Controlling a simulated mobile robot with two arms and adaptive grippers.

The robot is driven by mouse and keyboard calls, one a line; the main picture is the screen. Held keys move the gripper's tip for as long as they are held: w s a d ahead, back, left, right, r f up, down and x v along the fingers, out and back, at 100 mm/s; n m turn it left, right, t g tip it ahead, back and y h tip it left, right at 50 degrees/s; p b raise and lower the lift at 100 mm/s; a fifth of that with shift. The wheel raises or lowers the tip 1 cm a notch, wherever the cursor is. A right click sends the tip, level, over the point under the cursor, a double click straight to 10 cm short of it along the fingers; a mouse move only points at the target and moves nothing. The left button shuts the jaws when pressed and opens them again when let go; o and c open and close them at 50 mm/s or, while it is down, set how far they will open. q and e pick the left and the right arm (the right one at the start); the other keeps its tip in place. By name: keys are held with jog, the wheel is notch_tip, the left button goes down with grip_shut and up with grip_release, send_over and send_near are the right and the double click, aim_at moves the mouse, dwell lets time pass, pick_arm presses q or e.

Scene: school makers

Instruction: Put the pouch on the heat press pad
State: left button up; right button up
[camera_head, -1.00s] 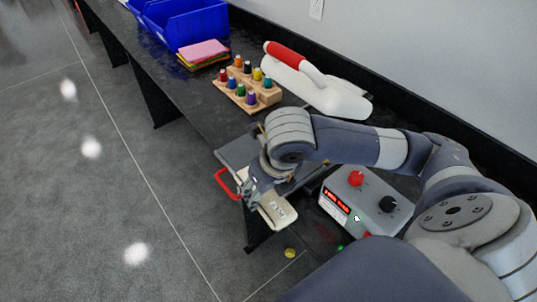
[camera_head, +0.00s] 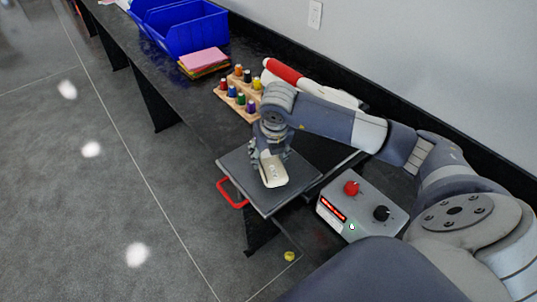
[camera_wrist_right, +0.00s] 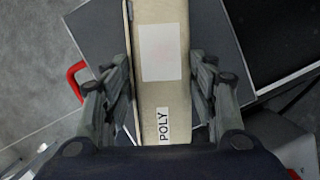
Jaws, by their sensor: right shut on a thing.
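The cream pouch (camera_head: 274,173) has a white label patch and the word POLY on it in the wrist view (camera_wrist_right: 162,50). My right gripper (camera_head: 267,151) is shut on the pouch, with one finger on each long side in the wrist view (camera_wrist_right: 163,78). The heat press pad (camera_head: 296,180) is a dark grey square plate with a red handle (camera_head: 228,195) at its left. The pouch is over the pad, near its middle; I cannot tell whether it touches. The pad also shows behind the pouch in the wrist view (camera_wrist_right: 98,32). My left gripper is out of view.
A grey control box (camera_head: 352,212) with red and black knobs stands right of the pad. A wooden rack (camera_head: 226,99) with several coloured bottles, a white and red tool (camera_head: 283,71), stacked coloured sheets (camera_head: 204,60) and blue bins (camera_head: 190,35) are further back. A small yellow object (camera_head: 289,256) is below the pad.

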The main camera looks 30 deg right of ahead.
aim_at(269, 155)
jog(key=shift+w+d+f, duration=0.1)
jog(key=shift+w+d, duration=0.35)
jog(key=shift+w, duration=0.2)
notch_tip(269, 155, down, 3)
jog(key=shift+r+p, duration=0.2)
jog(key=shift+p, duration=0.55)
jog(key=shift+f, duration=0.5)
jog(key=o, duration=1)
jog(key=shift+r, duration=0.1)
